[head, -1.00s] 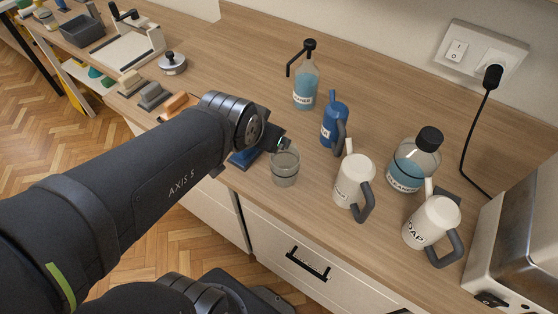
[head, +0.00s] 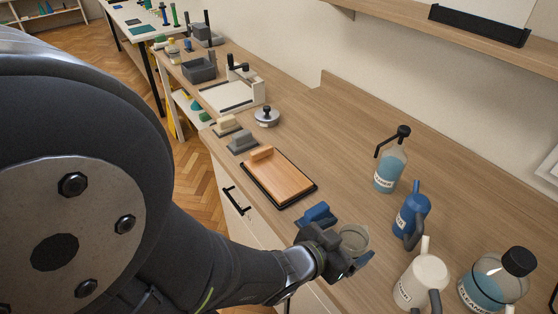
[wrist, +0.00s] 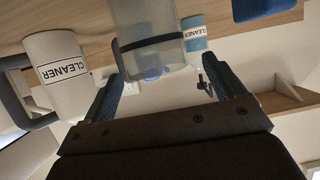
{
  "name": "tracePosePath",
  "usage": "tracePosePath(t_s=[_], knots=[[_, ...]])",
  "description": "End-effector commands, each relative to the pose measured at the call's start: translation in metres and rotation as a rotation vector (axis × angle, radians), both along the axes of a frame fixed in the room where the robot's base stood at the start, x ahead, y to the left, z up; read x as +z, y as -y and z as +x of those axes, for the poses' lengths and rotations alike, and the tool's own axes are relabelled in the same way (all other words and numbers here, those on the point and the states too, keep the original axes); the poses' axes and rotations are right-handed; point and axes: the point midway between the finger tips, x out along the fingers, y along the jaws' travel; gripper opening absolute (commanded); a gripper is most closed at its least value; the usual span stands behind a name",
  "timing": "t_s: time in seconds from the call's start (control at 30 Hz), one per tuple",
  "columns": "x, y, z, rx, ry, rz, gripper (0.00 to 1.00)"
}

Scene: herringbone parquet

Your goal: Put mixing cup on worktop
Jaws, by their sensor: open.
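The mixing cup (head: 354,238) is a clear, empty-looking tumbler near the front edge of the wooden worktop (head: 345,130). It appears upright, and its base is partly hidden by my gripper. My gripper (head: 341,240) is open, with one blue finger on each side of the cup. In the wrist view, which looks upside down, the cup (wrist: 150,30) shows between the spread fingers (wrist: 168,75). Whether either finger touches it, I cannot tell.
A blue jug (head: 411,214), a white jug (head: 422,280) and two cleaner bottles (head: 390,170) (head: 488,284) stand close by on the right. A wooden board (head: 281,178) in a black tray lies to the left.

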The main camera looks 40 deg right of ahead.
Motion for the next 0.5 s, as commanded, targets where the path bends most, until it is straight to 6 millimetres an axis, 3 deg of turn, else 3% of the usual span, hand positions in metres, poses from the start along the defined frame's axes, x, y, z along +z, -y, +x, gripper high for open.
tracePosePath(t_s=[0.17, 0.5], knots=[[-0.005, 0.002, -0.003, -0.01, -0.002, 0.004, 0.87], [-0.016, 0.029, -0.002, -0.01, -0.001, 0.004, 0.87]])
